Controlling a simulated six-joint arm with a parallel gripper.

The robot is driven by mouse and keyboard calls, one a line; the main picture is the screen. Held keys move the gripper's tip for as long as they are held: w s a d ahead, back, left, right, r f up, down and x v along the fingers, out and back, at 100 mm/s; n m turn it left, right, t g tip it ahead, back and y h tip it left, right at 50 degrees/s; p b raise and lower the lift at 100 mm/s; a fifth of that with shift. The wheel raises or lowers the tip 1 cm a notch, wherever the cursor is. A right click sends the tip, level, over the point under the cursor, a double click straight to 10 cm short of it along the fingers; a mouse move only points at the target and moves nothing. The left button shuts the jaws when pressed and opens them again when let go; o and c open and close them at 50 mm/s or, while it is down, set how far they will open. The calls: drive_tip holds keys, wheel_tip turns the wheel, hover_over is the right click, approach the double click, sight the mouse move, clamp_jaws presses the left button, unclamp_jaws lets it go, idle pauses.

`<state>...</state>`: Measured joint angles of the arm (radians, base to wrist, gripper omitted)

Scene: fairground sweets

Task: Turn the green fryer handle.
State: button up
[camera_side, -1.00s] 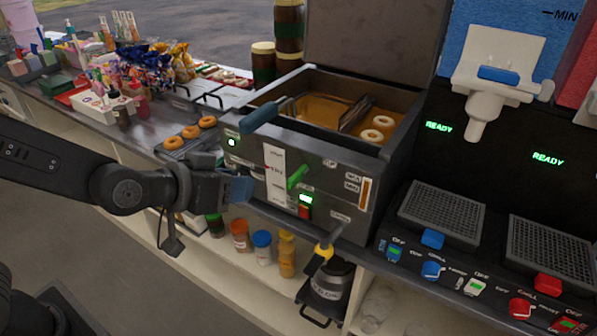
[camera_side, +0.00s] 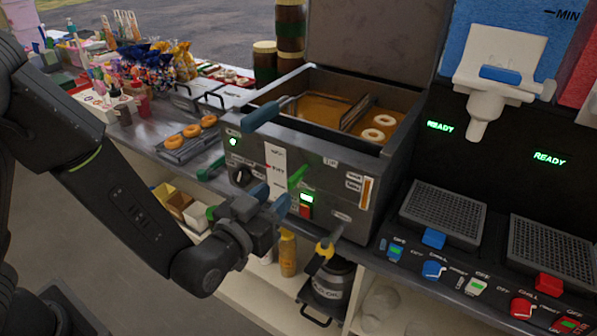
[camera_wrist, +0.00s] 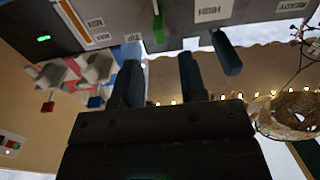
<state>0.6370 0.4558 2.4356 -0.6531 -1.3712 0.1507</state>
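The green fryer handle (camera_side: 297,177) is a short lever on the grey front panel of the fryer (camera_side: 330,213), slanting up to the right. A white label strip (camera_side: 275,170) is just to its left. My gripper (camera_side: 270,197) is in front of the panel, below and left of the handle. Its two blue-grey fingers are apart with nothing between them. In the wrist view, the green handle (camera_wrist: 158,22) shows beyond the gap between my fingertips (camera_wrist: 159,58), with no clear contact.
The fryer's basket handle (camera_side: 261,117) juts out above the panel on the left. Doughnuts (camera_side: 190,131) lie on a tray at left. Two grilled units (camera_side: 440,214) stand to the right.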

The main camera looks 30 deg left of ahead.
sight(308, 164)
drive_tip(key=w, duration=0.9)
drive_tip(key=shift+c, duration=0.3)
clamp_jaws()
